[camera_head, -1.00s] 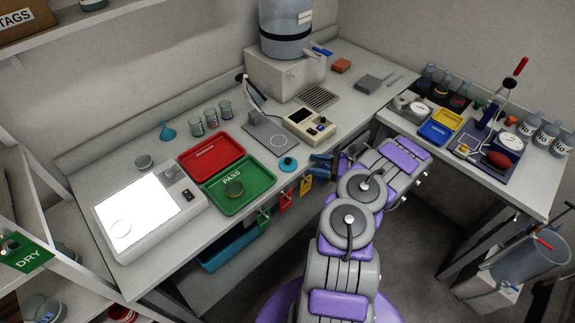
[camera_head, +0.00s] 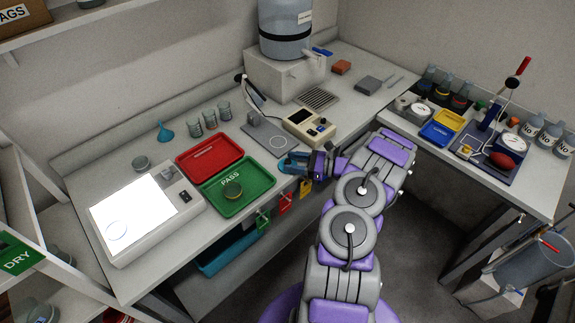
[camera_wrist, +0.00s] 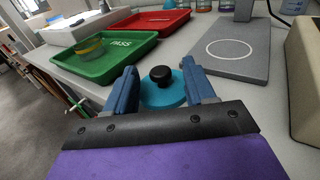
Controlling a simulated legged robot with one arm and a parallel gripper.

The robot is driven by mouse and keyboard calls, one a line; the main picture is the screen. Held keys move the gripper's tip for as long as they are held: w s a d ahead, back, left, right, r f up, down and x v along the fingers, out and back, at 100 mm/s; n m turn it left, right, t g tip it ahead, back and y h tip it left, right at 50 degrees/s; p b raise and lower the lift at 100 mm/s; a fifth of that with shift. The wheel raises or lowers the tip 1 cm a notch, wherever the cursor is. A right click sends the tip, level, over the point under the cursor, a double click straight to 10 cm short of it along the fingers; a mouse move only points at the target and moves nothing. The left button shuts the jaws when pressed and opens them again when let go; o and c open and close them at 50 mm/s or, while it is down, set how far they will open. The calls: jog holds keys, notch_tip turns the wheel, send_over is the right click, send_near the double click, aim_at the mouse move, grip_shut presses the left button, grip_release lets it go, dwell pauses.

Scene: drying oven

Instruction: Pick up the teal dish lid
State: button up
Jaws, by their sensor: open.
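The teal dish lid (camera_wrist: 162,93) is a flat disc with a black knob on top, and it lies on the bench near the front edge. In the wrist view it sits between the two blue fingers of my gripper (camera_wrist: 162,92). The fingers are open, one to each side of the lid.
A green PASS tray (camera_head: 258,191) holding a dish stands left of my gripper, with a red tray (camera_head: 190,164) behind it. A grey stand (camera_head: 268,136) with a white ring is behind. Coloured tags (camera_head: 285,205) hang below the bench edge.

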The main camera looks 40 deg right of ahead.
jog(key=shift+d, duration=0.25)
jog(key=c, duration=0.5)
jog(key=shift+a, duration=0.2)
grip_shut()
jog(key=shift+d+r, duration=0.1)
